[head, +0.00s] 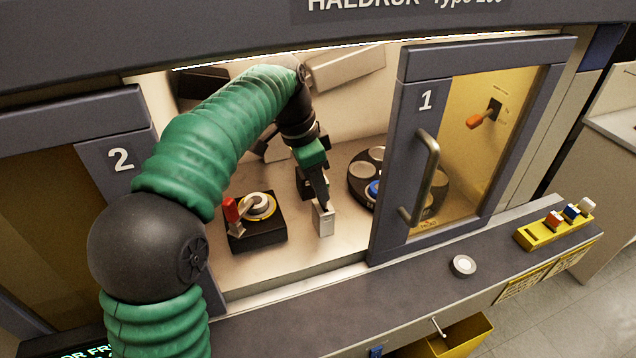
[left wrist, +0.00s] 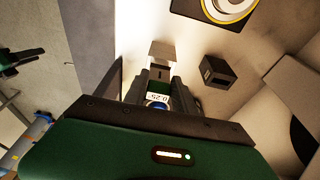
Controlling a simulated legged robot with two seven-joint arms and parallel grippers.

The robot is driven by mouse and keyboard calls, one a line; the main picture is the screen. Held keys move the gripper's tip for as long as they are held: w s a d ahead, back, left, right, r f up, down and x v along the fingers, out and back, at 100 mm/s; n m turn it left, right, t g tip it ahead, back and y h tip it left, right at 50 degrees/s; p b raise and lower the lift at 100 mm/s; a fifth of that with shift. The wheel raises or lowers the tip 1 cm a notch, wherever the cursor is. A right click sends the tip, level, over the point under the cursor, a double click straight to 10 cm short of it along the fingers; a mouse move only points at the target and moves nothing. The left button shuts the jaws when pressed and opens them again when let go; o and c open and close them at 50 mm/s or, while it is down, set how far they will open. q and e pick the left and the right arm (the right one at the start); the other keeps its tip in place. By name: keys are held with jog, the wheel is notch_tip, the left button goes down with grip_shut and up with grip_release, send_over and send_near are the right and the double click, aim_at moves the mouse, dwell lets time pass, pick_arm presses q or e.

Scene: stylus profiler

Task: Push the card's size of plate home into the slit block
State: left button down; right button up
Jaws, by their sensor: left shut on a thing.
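My left gripper (head: 325,204) reaches through the open doorway and points down at the pale slit block (head: 323,221) on the chamber floor. It is shut on a small plate (left wrist: 158,97) with a white printed label and a bit of blue, seen between the fingers in the left wrist view. The slit block (left wrist: 162,52) is just beyond the fingertips there, with a dark slit on its near face. I cannot tell how deep the plate sits in the slit. A green and black part, likely my right gripper (left wrist: 12,62), shows at the left edge; its jaws are unclear.
A black base with a red lever and round dial (head: 256,218) stands left of the block. A dark round carousel (head: 365,180) is behind door 1 (head: 388,195). A small dark block (left wrist: 217,71) stands nearby. A yellow rack (head: 540,238) with coloured pieces sits on the front ledge.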

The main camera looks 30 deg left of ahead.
aim_at(321, 207)
pick_arm(q)
jog(key=shift+f, duration=0.15)
jog(key=shift+s+a+b+x, duration=0.15)
jog(key=shift+b+x, duration=0.4)
jog(key=shift+x, duration=0.3)
jog(key=shift+s+a+b+x, duration=0.15)
jog(key=shift+b+x, duration=0.4)
jog(key=shift+x, duration=0.3)
jog(key=shift+d+f, duration=0.1)
jog(key=shift+f, duration=0.05)
jog(key=c, duration=1)
grip_release()
jog(key=shift+o, duration=0.3)
jog(key=shift+f, duration=0.1)
jog(key=shift+s, duration=0.1)
